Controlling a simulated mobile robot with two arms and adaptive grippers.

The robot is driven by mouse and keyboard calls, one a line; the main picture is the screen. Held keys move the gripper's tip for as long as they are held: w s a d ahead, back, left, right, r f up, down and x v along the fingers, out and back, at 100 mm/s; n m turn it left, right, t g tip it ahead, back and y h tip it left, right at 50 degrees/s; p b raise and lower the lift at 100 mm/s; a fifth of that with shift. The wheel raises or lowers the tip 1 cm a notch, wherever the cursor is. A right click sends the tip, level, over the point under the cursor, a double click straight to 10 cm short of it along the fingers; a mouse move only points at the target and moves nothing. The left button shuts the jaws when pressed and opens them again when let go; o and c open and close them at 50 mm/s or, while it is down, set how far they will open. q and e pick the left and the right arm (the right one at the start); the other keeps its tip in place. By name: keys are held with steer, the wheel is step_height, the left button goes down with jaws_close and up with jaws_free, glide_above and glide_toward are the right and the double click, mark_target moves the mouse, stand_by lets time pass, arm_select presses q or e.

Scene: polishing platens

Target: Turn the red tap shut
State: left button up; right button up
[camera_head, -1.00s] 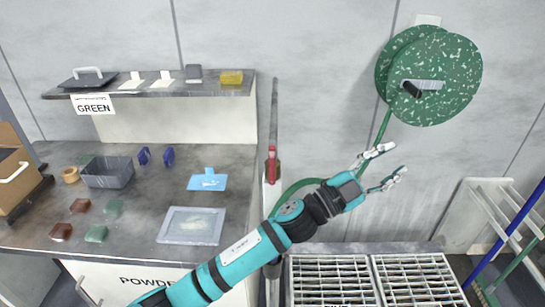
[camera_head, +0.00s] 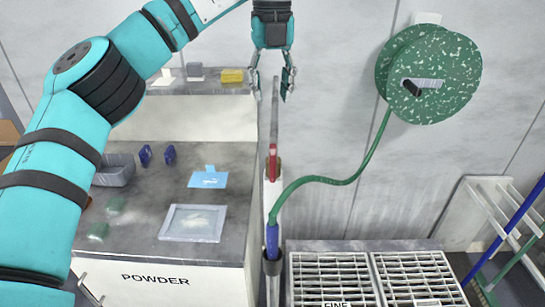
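The red tap (camera_head: 272,163) sits on an upright pipe (camera_head: 275,110) beside the right end of the workbench. Its red handle looks upright, in line with the pipe. A green hose (camera_head: 335,182) runs from a blue connector (camera_head: 272,240) below the tap toward the reel. My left gripper (camera_head: 275,88) points down above the tap, its fingers apart around or in front of the pipe's upper end; I cannot tell which. It is open and does not touch the red handle. My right gripper is not in view.
A speckled green hose reel (camera_head: 445,75) hangs on the wall at the right. The workbench (camera_head: 150,240) holds a grey tray (camera_head: 113,172), a blue card (camera_head: 208,179) and a framed panel (camera_head: 192,223). Metal grates (camera_head: 330,280) lie at the lower right.

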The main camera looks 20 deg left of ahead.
arm_select(q)
glide_above(272, 176)
steer(key=w, duration=0.1)
step_height(272, 176, down, 6)
steer(key=shift+a+r, duration=0.1)
step_height(272, 176, down, 11)
steer(key=shift+r+p, duration=0.1)
steer(key=shift+p, duration=0.8)
steer(key=shift+c, duration=0.5)
jaws_close()
